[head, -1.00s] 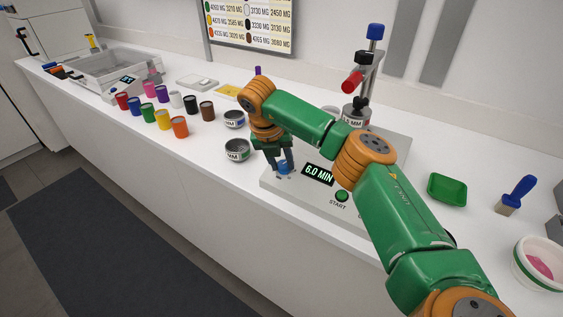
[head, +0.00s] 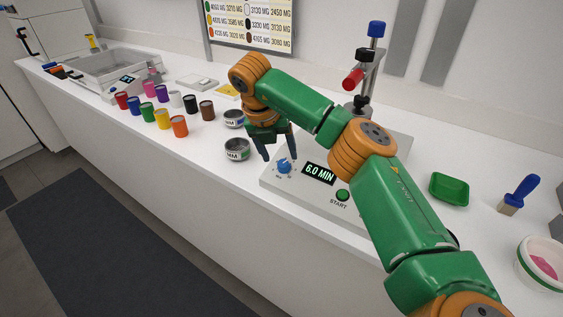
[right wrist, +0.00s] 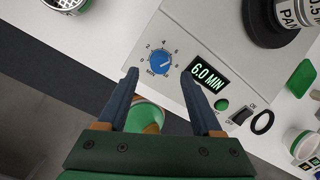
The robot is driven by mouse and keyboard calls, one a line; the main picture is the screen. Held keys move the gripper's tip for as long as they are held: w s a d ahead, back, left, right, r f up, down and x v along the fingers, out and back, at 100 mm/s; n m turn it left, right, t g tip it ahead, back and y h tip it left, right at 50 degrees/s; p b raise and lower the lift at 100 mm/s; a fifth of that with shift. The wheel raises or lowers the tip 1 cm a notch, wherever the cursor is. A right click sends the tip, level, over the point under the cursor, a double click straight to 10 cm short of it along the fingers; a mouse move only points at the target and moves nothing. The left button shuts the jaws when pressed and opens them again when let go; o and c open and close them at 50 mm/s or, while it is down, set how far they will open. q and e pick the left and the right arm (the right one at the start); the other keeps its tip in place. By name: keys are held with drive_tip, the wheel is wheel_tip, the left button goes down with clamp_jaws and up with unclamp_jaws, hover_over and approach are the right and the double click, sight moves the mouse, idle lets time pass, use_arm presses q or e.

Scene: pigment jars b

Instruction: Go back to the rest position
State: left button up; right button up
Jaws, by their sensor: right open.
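My right gripper (head: 278,153) is open and empty above the front left corner of the grey shaker machine (head: 325,210). Its fingers are apart from the blue dial knob (head: 284,166), which sits on the machine's top. The right wrist view shows the knob (right wrist: 161,64) clear of both fingertips (right wrist: 159,80), with the pointer among printed numbers. The display (head: 319,174) reads 6.0 MIN, and the green start button (head: 342,195) is beside it. My right arm hides part of the machine. My left gripper is not in view.
Two tins (head: 237,149) stand left of the machine. A green tray (head: 449,189), a blue-handled brush (head: 519,194) and a white tub (head: 541,264) are at the right. The counter's front left is clear.

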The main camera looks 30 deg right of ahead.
drive_tip(key=v, duration=0.3)
drive_tip(key=shift+a, duration=0.1)
